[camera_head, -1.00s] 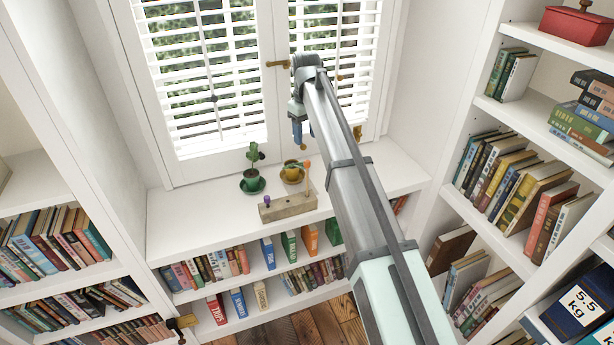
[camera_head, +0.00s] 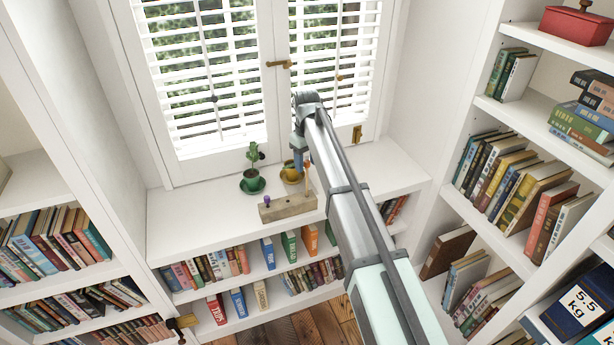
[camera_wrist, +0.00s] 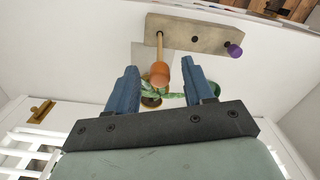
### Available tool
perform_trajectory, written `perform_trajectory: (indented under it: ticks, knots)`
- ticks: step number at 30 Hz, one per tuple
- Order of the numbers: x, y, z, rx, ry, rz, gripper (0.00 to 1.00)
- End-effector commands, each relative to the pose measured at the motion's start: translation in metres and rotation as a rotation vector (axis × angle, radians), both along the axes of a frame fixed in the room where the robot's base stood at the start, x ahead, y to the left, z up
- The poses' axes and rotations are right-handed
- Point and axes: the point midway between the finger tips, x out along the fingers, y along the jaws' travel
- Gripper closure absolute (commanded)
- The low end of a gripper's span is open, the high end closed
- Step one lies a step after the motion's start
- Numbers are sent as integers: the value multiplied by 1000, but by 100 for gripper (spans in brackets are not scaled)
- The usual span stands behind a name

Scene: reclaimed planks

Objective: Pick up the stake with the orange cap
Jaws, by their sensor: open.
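The stake with the orange cap stands upright in a wooden block (camera_head: 287,206) on the white window ledge. Its orange cap (camera_wrist: 160,74) shows in the wrist view, with a thin pale shaft running to the block (camera_wrist: 190,34). A purple-capped stake (camera_wrist: 234,50) stands at the other end of the block; it also shows in the head view (camera_head: 267,201). My gripper (camera_wrist: 160,78) is open, its two blue fingers apart on either side of the line to the orange cap. In the head view my gripper (camera_head: 299,160) hangs just beside the cap, partly hiding it.
Behind the block stand a small cactus (camera_head: 253,160) in a green cup on a saucer and a yellow cup (camera_head: 290,174). Shuttered windows (camera_head: 215,80) rise behind the ledge. Bookshelves stand below and on both sides. The ledge left of the cactus is clear.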

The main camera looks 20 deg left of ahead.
Motion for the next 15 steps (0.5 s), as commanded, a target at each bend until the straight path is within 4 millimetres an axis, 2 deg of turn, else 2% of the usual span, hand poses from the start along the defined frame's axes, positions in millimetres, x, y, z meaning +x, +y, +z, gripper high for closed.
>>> perform_trajectory:
  ticks: [6,15]
  knots:
    - [-2,-2,-29,-1,0,0,48]
    - [-1,-2,-35,0,-1,0,48]
